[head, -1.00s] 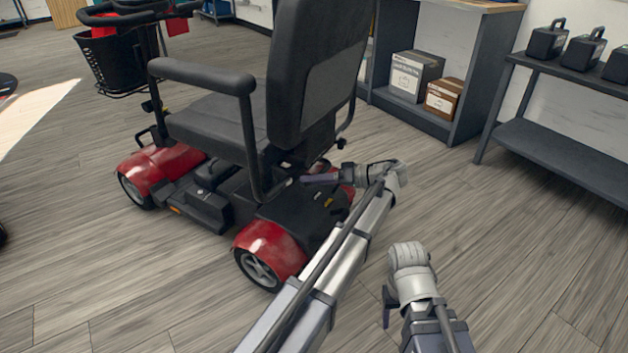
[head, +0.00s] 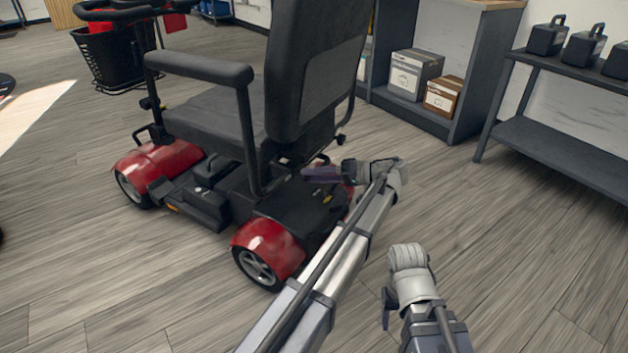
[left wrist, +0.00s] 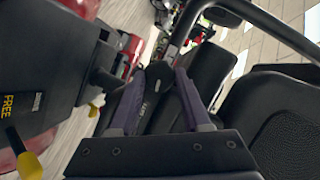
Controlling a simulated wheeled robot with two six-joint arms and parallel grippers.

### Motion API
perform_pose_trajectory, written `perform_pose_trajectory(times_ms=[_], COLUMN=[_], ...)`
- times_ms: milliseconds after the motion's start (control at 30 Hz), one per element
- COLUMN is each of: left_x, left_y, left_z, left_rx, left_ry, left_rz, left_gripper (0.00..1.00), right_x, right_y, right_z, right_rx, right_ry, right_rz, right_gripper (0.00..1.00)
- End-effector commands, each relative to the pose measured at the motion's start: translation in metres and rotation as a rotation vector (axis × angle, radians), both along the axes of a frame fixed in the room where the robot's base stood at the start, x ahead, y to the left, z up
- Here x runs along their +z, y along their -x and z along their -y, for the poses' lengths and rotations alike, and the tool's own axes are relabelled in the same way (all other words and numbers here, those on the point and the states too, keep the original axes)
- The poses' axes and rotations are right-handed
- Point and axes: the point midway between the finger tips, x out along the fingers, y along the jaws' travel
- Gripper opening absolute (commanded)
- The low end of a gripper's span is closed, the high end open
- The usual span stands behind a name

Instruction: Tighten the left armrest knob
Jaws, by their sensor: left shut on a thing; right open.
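A red and black scooter stands with its seat back (head: 318,75) towards me. The left armrest (head: 200,67) is a padded bar on a bent post (head: 250,140) that runs down beside the seat. My left gripper (head: 308,173) is low behind the seat, near the foot of that post. In the left wrist view its two purple fingers are shut on a small dark thing (left wrist: 158,74) beside the post, which looks like the armrest knob. In the head view the knob is hidden. My right gripper (head: 388,305) is open and empty above the floor, apart from the scooter.
The rear cover and red fender (head: 268,250) lie just below my left gripper. A yellow lever (left wrist: 25,157) marked FREE shows in the left wrist view. A shelf with boxes (head: 414,75) and a dark bench (head: 565,150) stand at the right. The floor between is clear.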

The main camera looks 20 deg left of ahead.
Motion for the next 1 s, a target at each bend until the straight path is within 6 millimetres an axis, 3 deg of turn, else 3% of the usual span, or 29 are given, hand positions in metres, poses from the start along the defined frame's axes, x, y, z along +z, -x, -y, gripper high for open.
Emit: perform_pose_trajectory(times_ms=[433,467,700,1000], left_x=[-0.0006,-0.0006,-0.0005,-0.0002], left_y=[-0.0003,-0.0003,-0.0004,-0.0006], left_z=[0.0006,0.0006,0.0005,0.0003], left_rx=[-0.001,-0.001,0.000,0.000], left_ry=[-0.012,-0.012,-0.012,-0.013], left_rz=[-0.064,-0.064,-0.063,-0.062], left_gripper=[0.00,0.50,0.77,0.78], right_x=[-0.0047,-0.0047,-0.0047,-0.0044], right_y=[0.0000,0.0000,0.0000,0.0000], right_z=[0.0000,0.0000,0.0000,0.0000], right_rx=[0.000,0.000,0.000,0.000], right_ry=[0.000,0.000,0.000,0.000], right_rz=[0.000,0.000,0.000,0.000], right_gripper=[0.61,0.61,0.61,0.61])
